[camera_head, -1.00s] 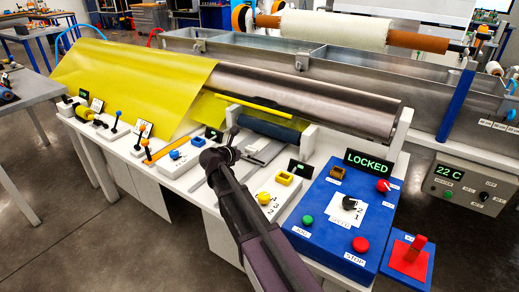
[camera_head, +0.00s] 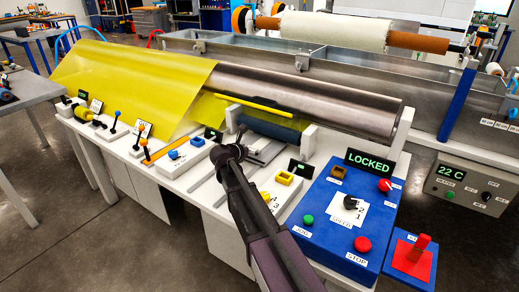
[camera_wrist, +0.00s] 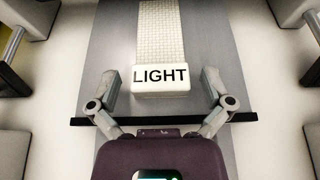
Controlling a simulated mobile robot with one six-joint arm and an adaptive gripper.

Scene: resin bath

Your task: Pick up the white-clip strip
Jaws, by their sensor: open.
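In the wrist view, the white-clip strip (camera_wrist: 160,35) is a pale woven band. It ends in a white clip (camera_wrist: 160,92) marked LIGHT and lies on a grey plate (camera_wrist: 218,55). My gripper (camera_wrist: 159,83) is open, with one finger on each side of the clip and visible gaps between them. Whether the fingers are at the clip's height I cannot tell. In the head view, my gripper (camera_head: 230,152) is over the white bench, in front of the roller, and the strip cannot be made out there.
A blue control panel (camera_head: 318,220) with a LOCKED display (camera_head: 369,162) stands to the right. Yellow sheet (camera_head: 130,80) and a metal roller (camera_head: 300,95) lie behind. Several small levers and knobs line the bench (camera_head: 190,180) at left. Dark-barred blocks flank the plate in the wrist view.

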